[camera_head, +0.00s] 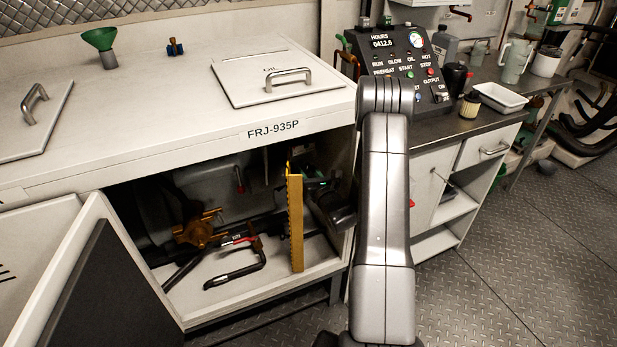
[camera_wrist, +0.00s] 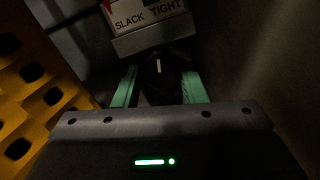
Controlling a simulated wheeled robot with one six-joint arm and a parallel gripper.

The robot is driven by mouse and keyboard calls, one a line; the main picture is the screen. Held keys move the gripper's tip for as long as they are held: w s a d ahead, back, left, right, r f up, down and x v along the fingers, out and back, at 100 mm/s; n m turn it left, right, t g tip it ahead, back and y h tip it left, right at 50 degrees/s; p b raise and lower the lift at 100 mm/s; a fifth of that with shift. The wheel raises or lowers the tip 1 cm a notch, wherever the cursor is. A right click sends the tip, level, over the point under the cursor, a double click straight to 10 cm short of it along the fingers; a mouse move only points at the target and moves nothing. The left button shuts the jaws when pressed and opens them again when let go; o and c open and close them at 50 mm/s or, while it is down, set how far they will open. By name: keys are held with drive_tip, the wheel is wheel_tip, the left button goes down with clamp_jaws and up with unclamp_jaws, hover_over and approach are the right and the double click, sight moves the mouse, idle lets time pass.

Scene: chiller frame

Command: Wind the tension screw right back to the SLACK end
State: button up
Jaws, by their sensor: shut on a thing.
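The tension screw shows in the wrist view as a dark round knob (camera_wrist: 157,84) with a short white line on its top, pointing about straight up in the picture. Above it is a pale label plate (camera_wrist: 148,15) reading SLACK on the left and TIGHT on the right, with a small red mark near its left end. My gripper (camera_wrist: 160,88) has its green fingers on both sides of the knob and is shut on it. In the head view my gripper is inside the open cabinet, mostly hidden by my arm and a yellow perforated guard; the screw cannot be made out there.
The yellow guard (camera_head: 295,222) stands upright just left of my gripper, and it also fills the left of the wrist view (camera_wrist: 40,75). The open cabinet (camera_head: 250,285) holds a brass-coloured part (camera_head: 199,232) and a black hose. The cabinet door (camera_head: 70,290) hangs open at left.

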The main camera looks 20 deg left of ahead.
drive_tip(key=o, duration=1)
drive_tip(key=shift+d, duration=0.1)
drive_tip(key=b+v, duration=0.1)
drive_tip(key=v, duration=1.2)
drive_tip(key=shift+s+d, duration=0.15)
drive_tip(key=shift+s, duration=0.15)
drive_tip(key=shift+w, duration=0.1)
drive_tip(key=p+x, duration=0.1)
drive_tip(key=x, duration=1.2)
drive_tip(key=shift+w+a, duration=0.15)
drive_tip(key=shift+a, duration=0.1)
drive_tip(key=shift+p, duration=0.3)
